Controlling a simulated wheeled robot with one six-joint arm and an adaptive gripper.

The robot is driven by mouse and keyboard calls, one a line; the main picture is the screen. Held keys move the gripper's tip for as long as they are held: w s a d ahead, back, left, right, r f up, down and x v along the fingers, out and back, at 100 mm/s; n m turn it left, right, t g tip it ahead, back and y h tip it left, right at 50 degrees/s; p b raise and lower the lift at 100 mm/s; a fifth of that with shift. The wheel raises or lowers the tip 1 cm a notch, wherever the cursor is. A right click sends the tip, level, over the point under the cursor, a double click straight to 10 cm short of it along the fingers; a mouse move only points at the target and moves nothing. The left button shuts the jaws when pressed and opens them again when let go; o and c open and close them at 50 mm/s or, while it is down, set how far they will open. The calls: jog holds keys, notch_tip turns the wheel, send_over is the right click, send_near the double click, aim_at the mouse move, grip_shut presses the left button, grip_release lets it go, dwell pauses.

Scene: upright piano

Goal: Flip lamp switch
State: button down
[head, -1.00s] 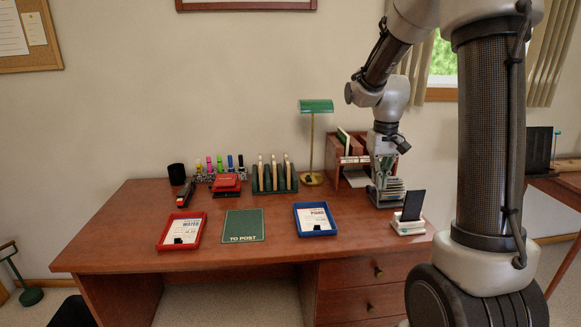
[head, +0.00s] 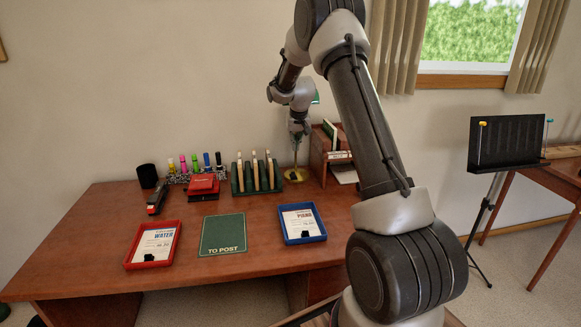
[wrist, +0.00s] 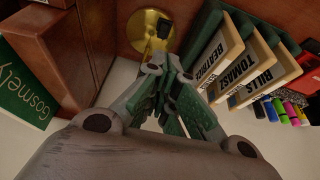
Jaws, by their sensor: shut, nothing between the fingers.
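The brass desk lamp stands at the back of the desk; its round base (head: 295,175) shows below my gripper, and a sliver of its green shade (head: 317,98) shows beside my arm. Much of its pole is hidden. In the wrist view the brass base (wrist: 137,28) lies just beyond my fingertips. A small dark piece, which looks like the switch (wrist: 163,27), sits at the base's right side. My gripper (head: 297,136) points down in front of the lamp. It is shut and empty, and its fingers (wrist: 168,82) appear close to the dark piece; contact cannot be told.
A green rack (head: 256,176) with labelled wooden dividers stands close left of the lamp. A reddish wooden organiser (head: 318,152) stands close right. Red (head: 153,245) and blue (head: 303,224) trays and a green mat (head: 223,234) lie toward the front. A music stand (head: 507,143) is at right.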

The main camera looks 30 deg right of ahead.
aim_at(293, 174)
jog(key=x, duration=1.4)
jog(key=shift+d, duration=0.1)
